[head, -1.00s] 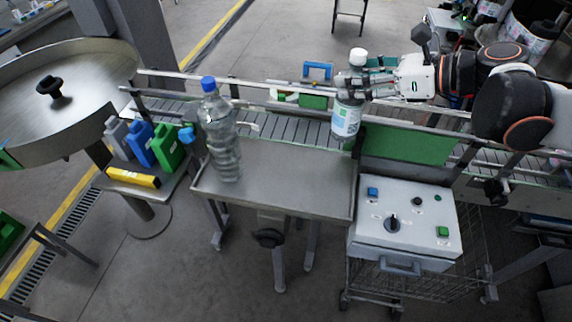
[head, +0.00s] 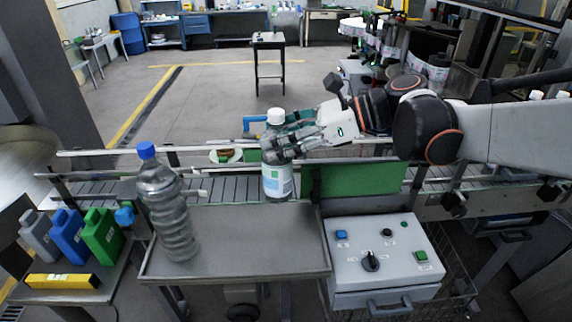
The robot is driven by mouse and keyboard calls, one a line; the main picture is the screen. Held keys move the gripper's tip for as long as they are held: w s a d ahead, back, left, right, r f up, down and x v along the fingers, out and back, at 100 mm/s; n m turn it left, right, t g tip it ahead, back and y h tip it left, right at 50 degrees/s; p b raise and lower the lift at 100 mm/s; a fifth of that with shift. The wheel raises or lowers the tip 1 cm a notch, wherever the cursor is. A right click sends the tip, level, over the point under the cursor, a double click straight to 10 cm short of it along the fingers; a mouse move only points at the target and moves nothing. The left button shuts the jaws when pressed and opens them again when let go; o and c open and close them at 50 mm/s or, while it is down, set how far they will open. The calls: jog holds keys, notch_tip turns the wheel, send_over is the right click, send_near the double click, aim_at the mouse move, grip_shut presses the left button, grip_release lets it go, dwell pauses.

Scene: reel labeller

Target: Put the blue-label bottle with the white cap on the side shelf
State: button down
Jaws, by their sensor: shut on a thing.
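The blue-label bottle with the white cap (head: 277,181) is upright in the head view, near the back edge of the steel side shelf. My gripper (head: 283,147) comes in from the right and is shut around its upper part, just below the cap. The bottle's base shows at about the shelf's back edge; I cannot tell whether it touches anything. The side shelf (head: 240,255) is a flat grey plate in front of the conveyor. A large clear bottle with a blue cap (head: 168,205) stands on its left part.
The conveyor (head: 105,188) with its rails runs behind the shelf. A control box (head: 385,255) with buttons adjoins the shelf on the right. Grey, blue and green jugs (head: 102,237) and a yellow bar (head: 62,281) sit at left. The shelf's middle and right are clear.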

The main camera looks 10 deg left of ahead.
aim_at(280, 191)
notch_tip(280, 191, down, 15)
jog(key=shift+r+b, duration=0.1)
jog(key=shift+b, duration=0.95)
jog(key=shift+f, duration=0.2)
jog(key=c, duration=0.7)
grip_release()
jog(key=shift+r, duration=0.25)
jog(key=p+v, duration=0.1)
jog(key=v, duration=1.1)
jog(key=shift+f, duration=0.1)
